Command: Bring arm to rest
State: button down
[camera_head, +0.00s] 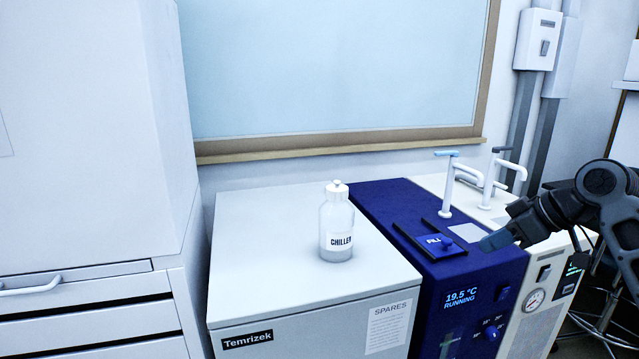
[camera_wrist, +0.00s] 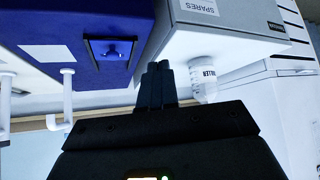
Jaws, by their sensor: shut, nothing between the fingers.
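My gripper (camera_head: 492,241) is at the right of the head view, at the end of my dark, bent arm. It is above the right front part of the blue chiller unit (camera_head: 395,200), close to the blue FILL cap (camera_head: 436,244). In the wrist view, which is upside down, the dark fingers (camera_wrist: 156,78) are together with nothing between them. A white bottle labelled CHILLER (camera_head: 337,225) stands upright on the grey Temrizek cabinet (camera_head: 260,250), apart from my gripper.
Two white taps (camera_head: 448,190) rise at the back of the blue unit and the white unit beside it. A white unit with a gauge (camera_head: 534,300) stands at the right, under my arm. A tall white cabinet (camera_head: 90,130) fills the left. The grey cabinet top is otherwise clear.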

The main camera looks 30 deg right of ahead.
jog(key=w+a+f+m+t, duration=0.1)
jog(key=w+a+f+t, duration=0.15)
jog(key=w+a, duration=0.65)
jog(key=s+a+f+m+t, duration=0.1)
jog(key=a+f+m+t, duration=0.2)
jog(key=a, duration=0.8)
jog(key=s+a+f+m+t, duration=0.1)
jog(key=a+f+m, duration=0.25)
jog(key=a, duration=0.65)
jog(key=s+a+f+h, duration=0.2)
jog(key=s+a+f, duration=0.15)
jog(key=s, duration=0.55)
jog(key=s+a+f+h, duration=0.1)
jog(key=s+a+f, duration=0.2)
jog(key=s+a, duration=0.35)
jog(key=s+d+r+n, duration=0.1)
jog(key=s+r+n, duration=0.1)
jog(key=s, duration=0.7)
jog(key=s+d+r+n+y, duration=0.1)
jog(key=s+r+n, duration=0.2)
jog(key=s, duration=0.6)
jog(key=shift+s+r+n+y, duration=0.3)
jog(key=shift+s+r+n, duration=0.1)
jog(key=shift+r, duration=0.35)
jog(key=shift+d, duration=0.1)
